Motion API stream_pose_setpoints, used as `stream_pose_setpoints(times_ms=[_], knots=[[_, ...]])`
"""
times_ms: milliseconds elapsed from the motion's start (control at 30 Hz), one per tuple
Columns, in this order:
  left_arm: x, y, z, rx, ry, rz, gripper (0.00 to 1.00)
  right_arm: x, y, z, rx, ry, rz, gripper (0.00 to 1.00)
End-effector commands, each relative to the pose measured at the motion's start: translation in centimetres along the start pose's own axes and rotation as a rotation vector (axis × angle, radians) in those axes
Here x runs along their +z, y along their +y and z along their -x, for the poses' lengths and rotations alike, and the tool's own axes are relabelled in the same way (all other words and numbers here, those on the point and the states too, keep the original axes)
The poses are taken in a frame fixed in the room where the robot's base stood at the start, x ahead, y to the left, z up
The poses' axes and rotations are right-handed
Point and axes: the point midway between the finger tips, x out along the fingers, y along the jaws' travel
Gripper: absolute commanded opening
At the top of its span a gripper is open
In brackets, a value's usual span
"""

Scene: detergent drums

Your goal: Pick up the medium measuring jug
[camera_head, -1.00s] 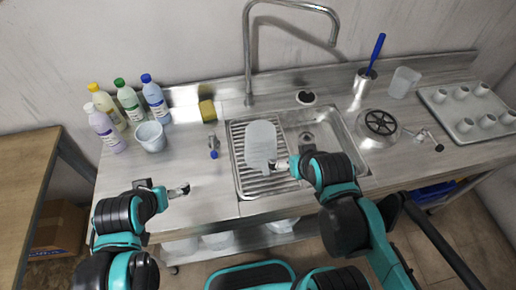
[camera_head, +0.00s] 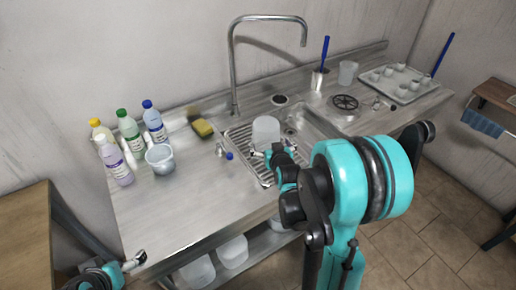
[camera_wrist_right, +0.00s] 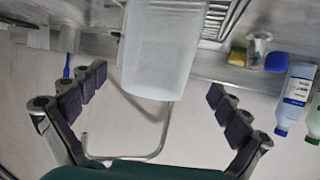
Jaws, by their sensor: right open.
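A translucent white measuring jug (camera_head: 265,130) stands on the ribbed drainboard beside the sink bowl. My right gripper (camera_head: 264,153) is at the near side of this jug, and the arm hides part of it. In the right wrist view the jug (camera_wrist_right: 160,48) fills the upper middle, between the spread fingers of the open right gripper (camera_wrist_right: 155,88). No finger visibly presses on it. Another clear jug (camera_head: 348,72) stands at the back right. Sizes are hard to compare. My left gripper (camera_head: 134,262) is low at the left, off the counter's front edge; its jaws are too small to judge.
Several detergent bottles (camera_head: 154,126) and a small pail (camera_head: 159,158) stand at the left. A yellow sponge (camera_head: 203,128), a tall tap (camera_head: 234,70), a brush holder (camera_head: 319,80) and a tray of cups (camera_head: 405,80) line the back. The front left counter is clear.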

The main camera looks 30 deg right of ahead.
Motion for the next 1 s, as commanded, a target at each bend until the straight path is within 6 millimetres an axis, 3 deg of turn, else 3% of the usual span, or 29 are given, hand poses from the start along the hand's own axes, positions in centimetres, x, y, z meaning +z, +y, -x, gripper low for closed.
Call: stream_pose_setpoints(times_ms=[433,700,933,1000], knots=[[0.8,0.0,-1.1,0.000,0.000,0.000,1.00,0.3,0.3,-4.0,0.005,0.007,0.000,1.00],[1.6,0.0,-2.3,0.000,0.000,0.000,1.00,0.4,0.3,-7.9,0.005,0.007,-0.001,1.00],[1.6,0.0,-2.2,0.000,0.000,0.000,1.00,0.2,0.3,-8.1,0.004,0.007,-0.001,1.00],[1.6,0.0,-2.2,0.000,0.000,0.000,1.00,0.2,0.3,-8.0,0.004,0.007,-0.001,0.84]])
